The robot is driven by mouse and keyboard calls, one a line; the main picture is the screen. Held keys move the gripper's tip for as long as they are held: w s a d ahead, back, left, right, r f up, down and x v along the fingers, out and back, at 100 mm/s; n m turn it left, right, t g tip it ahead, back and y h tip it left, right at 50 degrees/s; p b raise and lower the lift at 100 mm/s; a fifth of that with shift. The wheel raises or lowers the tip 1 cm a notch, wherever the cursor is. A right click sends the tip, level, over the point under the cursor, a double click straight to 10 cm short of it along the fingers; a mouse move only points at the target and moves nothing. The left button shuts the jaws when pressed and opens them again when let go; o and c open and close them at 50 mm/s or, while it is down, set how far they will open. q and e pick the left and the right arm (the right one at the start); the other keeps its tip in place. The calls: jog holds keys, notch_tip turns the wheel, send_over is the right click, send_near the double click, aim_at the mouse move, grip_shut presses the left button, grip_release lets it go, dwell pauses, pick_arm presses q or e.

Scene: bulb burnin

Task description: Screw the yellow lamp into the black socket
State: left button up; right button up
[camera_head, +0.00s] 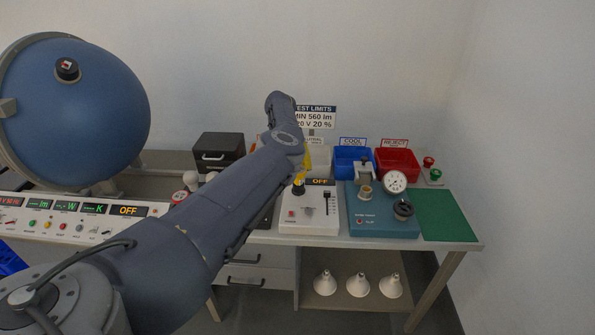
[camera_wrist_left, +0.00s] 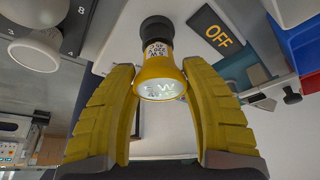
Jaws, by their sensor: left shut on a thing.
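The yellow lamp (camera_wrist_left: 160,72) is in the left wrist view, its lit-looking white face towards the camera and its dark printed neck pointing away. My left gripper (camera_wrist_left: 160,84) is shut on it, one yellow finger on each side. The black socket (camera_wrist_left: 157,27) is right beyond the lamp's neck, in line with it; I cannot tell how deep the neck sits in it. In the head view the black socket (camera_head: 298,189) stands on a white tester box (camera_head: 310,224), directly below my left gripper (camera_head: 303,172). The arm hides most of the lamp there. My right gripper is not in view.
The tester's display (camera_head: 320,182) reads OFF, beside a black slider (camera_head: 326,197). A blue bin (camera_head: 353,163), a red bin (camera_head: 397,164) and a teal gauge unit (camera_head: 380,224) stand to the right. A green mat (camera_head: 446,216) is clear. White lamps (camera_head: 358,285) stand on the lower shelf.

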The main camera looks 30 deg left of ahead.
pick_arm(q)
jog(key=shift+w+a+r+m, duration=0.1)
jog(key=shift+a+r+m, duration=0.1)
jog(key=shift+m, duration=0.7)
jog(key=o, duration=1)
jog(key=shift+a+f, duration=0.1)
jog(key=shift+f, duration=0.05)
jog(key=shift+o, duration=0.2)
jog(key=shift+f, duration=0.1)
